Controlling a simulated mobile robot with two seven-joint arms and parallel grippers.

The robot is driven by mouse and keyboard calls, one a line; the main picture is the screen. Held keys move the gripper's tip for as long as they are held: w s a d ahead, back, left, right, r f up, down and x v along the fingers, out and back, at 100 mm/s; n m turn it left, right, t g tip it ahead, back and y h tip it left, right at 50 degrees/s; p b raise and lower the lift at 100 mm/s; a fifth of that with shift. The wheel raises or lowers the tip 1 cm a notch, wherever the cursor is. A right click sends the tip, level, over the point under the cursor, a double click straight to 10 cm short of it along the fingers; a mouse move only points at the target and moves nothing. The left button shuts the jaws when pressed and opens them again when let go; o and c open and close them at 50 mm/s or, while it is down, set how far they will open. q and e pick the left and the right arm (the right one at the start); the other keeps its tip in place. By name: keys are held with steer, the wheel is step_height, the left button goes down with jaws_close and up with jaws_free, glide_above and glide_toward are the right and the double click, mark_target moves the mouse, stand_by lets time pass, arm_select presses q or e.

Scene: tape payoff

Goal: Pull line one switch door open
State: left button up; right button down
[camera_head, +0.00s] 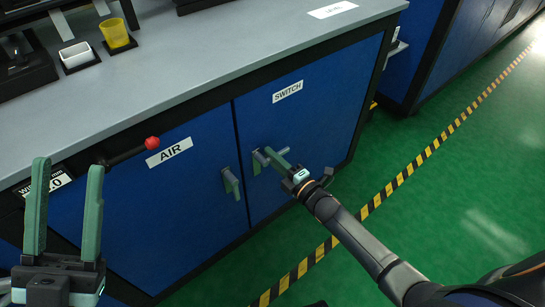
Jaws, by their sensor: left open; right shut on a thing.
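The blue switch door (325,98) carries a white SWITCH label (287,91) on the front of the grey-topped cabinet. It looks closed, flush with the front. My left gripper (64,212) is at the lower left of the view, open and empty, fingers pointing up, apart from the cabinet handles.
The blue AIR door (185,200) with its own handle (231,183) is left of the switch door. A lever with a red knob (152,143) juts out above it. A yellow cup (114,32) and a white container (76,55) stand on the worktop (215,60). Green floor (430,215) lies open at right.

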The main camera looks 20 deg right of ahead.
arm_select(q)
step_height(320, 180, up, 3)
steer(key=shift+a+f+p, duration=0.1)
steer(key=shift+f+p, duration=0.1)
steer(key=shift+p, duration=1.05)
arm_select(e)
steer(key=s+d+n+g+y, duration=0.3)
steer(key=s+d+y, duration=0.2)
steer(key=s+d, duration=0.8)
steer(key=s, duration=0.4)
steer(key=shift+d+n, duration=0.15)
steer(key=shift+n, duration=0.25)
arm_select(q)
steer(key=shift+m, duration=0.4)
arm_select(e)
steer(key=c, duration=0.8)
jaws_free()
arm_select(q)
steer(key=shift+w+a+f+n+t+y+p, duration=0.15)
steer(key=shift+w+f+n+y+p, duration=0.1)
steer(key=shift+w+f+n+y, duration=0.35)
steer(key=shift+w+a+f+n+t+y+p, duration=0.15)
steer(key=shift+w+f+n+y+p, duration=0.15)
steer(key=shift+n+y, duration=0.4)
arm_select(e)
steer(key=v, duration=1.2)
steer(key=shift+s+d, duration=0.15)
arm_select(q)
steer(key=shift+d, duration=0.1)
